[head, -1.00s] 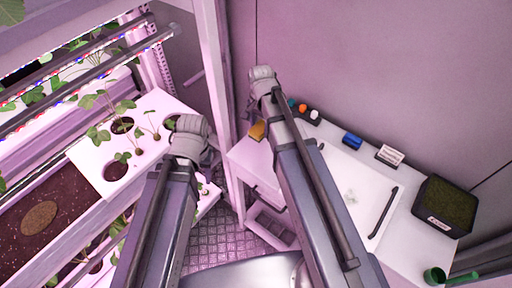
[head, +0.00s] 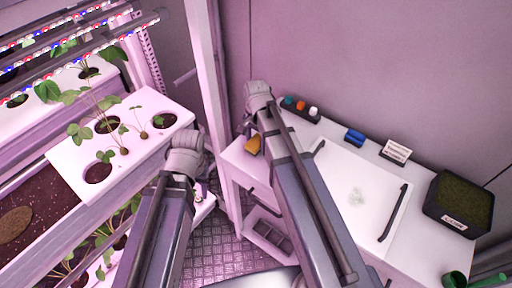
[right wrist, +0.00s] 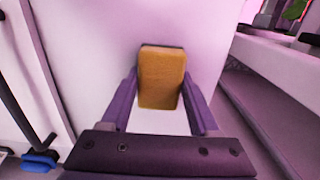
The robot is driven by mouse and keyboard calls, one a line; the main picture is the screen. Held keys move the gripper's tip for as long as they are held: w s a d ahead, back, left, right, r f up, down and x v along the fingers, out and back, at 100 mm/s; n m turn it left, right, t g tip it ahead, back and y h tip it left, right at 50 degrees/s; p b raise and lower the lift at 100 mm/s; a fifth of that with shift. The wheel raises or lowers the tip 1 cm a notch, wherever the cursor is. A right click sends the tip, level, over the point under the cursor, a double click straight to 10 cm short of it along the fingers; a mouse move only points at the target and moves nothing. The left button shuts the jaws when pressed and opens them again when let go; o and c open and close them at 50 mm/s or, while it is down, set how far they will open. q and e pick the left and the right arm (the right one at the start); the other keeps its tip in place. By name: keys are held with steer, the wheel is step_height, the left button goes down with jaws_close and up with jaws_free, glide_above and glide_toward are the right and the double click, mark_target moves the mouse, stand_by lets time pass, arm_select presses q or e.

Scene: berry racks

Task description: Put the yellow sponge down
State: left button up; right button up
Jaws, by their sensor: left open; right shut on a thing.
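The yellow sponge (head: 253,145) is at the left end of the white bench (head: 232,160) in the head view. It fills the space between the fingers of my right gripper (right wrist: 161,95) in the right wrist view, and the gripper is shut on it. I cannot tell whether its underside touches the bench top. In the head view my right arm hides part of the bench beside it. My left gripper (head: 200,188) is open and empty, low beside the plant rack; its own wrist mostly hides its fingers.
A plant rack (head: 70,150) with potted seedlings stands at the left. A post (head: 212,80) stands between rack and bench.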

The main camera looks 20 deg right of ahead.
steer(key=shift+f, duration=0.5)
arm_select(q)
steer(key=shift+f, duration=0.4)
arm_select(e)
steer(key=shift+r, duration=0.15)
steer(key=o, duration=1.2)
steer(key=shift+f, duration=0.2)
arm_select(q)
steer(key=shift+f, duration=0.15)
arm_select(e)
steer(key=shift+r, duration=0.1)
